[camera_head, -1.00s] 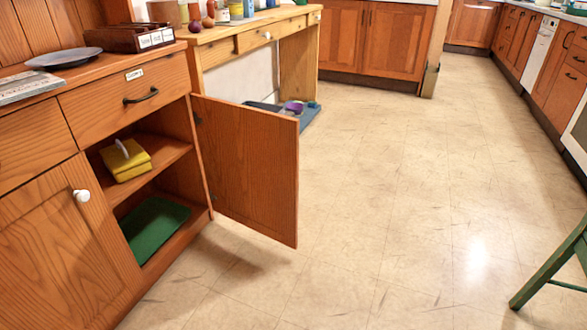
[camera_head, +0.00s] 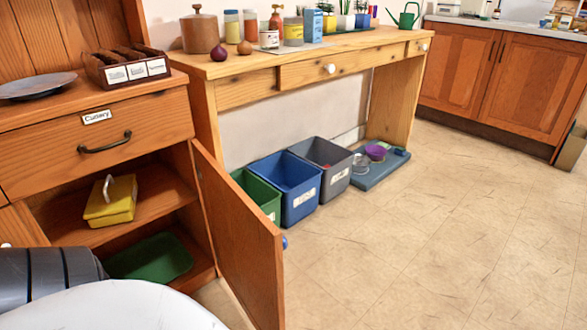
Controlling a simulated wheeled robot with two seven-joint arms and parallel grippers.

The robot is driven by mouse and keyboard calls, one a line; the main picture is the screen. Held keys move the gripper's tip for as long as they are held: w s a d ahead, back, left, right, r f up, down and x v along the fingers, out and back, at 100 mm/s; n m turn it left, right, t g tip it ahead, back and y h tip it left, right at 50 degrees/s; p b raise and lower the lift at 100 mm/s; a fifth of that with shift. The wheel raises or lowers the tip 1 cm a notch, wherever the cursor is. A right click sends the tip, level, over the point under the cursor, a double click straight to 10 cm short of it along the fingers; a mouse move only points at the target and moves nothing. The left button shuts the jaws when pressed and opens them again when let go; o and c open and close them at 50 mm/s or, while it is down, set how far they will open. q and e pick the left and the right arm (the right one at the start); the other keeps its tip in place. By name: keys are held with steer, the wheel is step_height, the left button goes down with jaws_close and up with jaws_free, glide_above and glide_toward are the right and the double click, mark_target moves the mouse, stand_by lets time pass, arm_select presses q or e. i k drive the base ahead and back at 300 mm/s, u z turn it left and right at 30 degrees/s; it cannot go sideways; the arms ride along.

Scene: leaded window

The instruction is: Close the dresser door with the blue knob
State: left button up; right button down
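The dresser door (camera_head: 238,245) stands wide open, swung out from the right side of the dresser's lower cupboard. Its blue knob (camera_head: 284,242) shows at the door's free edge, on the outer face turned away from me. The open cupboard holds a yellow butter-dish-like box with a pale handle (camera_head: 110,203) on the shelf and a green tray (camera_head: 150,258) at the bottom. A dark grey and white part of mine covers the lower left. Neither gripper is in view.
The dresser's cutlery drawer (camera_head: 100,140) is shut above the opening. A wooden table (camera_head: 300,72) stands behind the door, with a green bin (camera_head: 255,195), a blue bin (camera_head: 300,187) and a grey bin (camera_head: 328,165) underneath. Floor (camera_head: 430,250) to the right is clear.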

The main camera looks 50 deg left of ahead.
mark_target(248, 247)
steer(key=i, duration=1.9)
steer(key=u, duration=5.45)
steer(key=k, duration=0.65)
steer(key=z, duration=1.7)
